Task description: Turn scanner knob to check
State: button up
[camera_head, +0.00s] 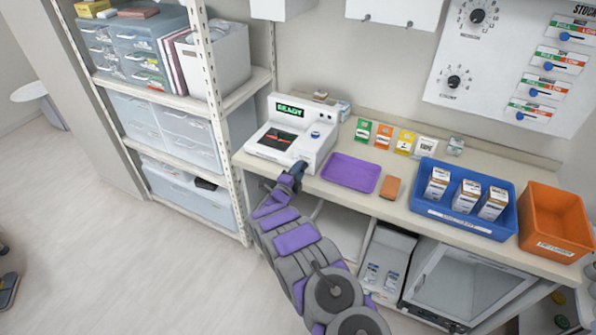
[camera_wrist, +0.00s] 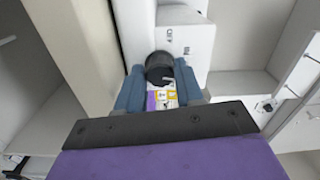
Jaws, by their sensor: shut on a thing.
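The white scanner (camera_head: 311,150) stands on the counter, with a green "READY" display, a dark panel with a red line, and a small blue button on top. My gripper (camera_head: 299,168) is at its front face, low at the counter edge. In the wrist view the two blue fingers of my gripper (camera_wrist: 160,86) are shut on a round black knob (camera_wrist: 160,64) on the scanner's white face (camera_wrist: 188,36). Small markings beside the knob are too small to read. In the head view my gripper hides the knob.
On the counter are a purple tray (camera_head: 351,172), an orange-brown block (camera_head: 390,188), upright coloured cards, a blue bin (camera_head: 424,206) of boxes and an orange bin (camera_head: 556,220). A white shelf rack (camera_head: 215,110) stands left.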

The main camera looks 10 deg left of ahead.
jog(key=shift+f+m, duration=0.2)
jog(key=shift+m, duration=0.3)
jog(key=shift+s+f, duration=0.1)
jog(key=o, duration=1)
jog(key=shift+o, duration=0.2)
jog(key=p+v, duration=0.2)
jog(key=v, duration=1.5)
jog(key=shift+p, duration=0.35)
jog(key=shift+s, duration=0.1)
